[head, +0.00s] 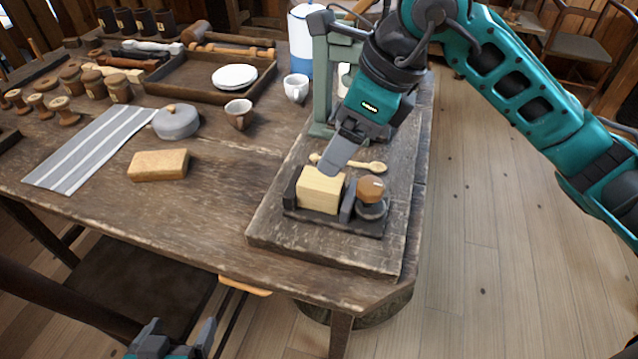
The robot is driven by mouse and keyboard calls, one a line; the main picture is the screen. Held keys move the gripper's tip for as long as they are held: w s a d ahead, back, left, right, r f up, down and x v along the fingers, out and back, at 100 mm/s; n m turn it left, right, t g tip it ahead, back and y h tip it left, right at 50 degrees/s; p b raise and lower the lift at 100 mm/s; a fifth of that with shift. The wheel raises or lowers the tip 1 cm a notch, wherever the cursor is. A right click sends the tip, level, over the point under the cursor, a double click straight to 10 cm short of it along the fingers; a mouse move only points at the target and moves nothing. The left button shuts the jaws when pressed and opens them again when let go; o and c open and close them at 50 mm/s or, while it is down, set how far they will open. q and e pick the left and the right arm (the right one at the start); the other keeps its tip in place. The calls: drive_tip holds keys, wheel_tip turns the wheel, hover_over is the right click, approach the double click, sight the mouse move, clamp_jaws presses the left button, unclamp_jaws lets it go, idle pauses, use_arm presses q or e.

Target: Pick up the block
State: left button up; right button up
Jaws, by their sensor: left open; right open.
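A pale wooden block (320,189) sits between the dark jaws of a small holder (335,221) on a thick board at the table's right end. My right gripper (341,160) points down just above and behind the block; its fingers overlap in this view, and I cannot tell whether one touches the block. It is open and holds nothing that I can see. My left gripper (178,340) is open and empty at the bottom edge, low in front of the table.
A round wooden knob (370,189) stands right of the block, and a wooden spoon (350,165) lies behind it. A green-grey press frame (322,80) rises behind. A tan brick-shaped piece (158,165), a grey lidded pot (176,122) and cups stand left. The table's front middle is clear.

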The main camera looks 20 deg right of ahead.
sight(322, 179)
drive_tip(key=x, duration=0.4)
drive_tip(key=shift+a+f+b, duration=0.1)
drive_tip(key=shift+f+b, duration=0.1)
drive_tip(key=shift+b, duration=0.1)
drive_tip(key=x, duration=0.2)
drive_tip(key=b+x, duration=0.1)
drive_tip(key=x, duration=0.1)
drive_tip(key=shift+s+f, duration=0.15)
drive_tip(key=shift+f, duration=0.45)
drive_tip(key=c, duration=0.5)
drive_tip(key=shift+r, duration=0.1)
drive_tip(key=c, duration=0.7)
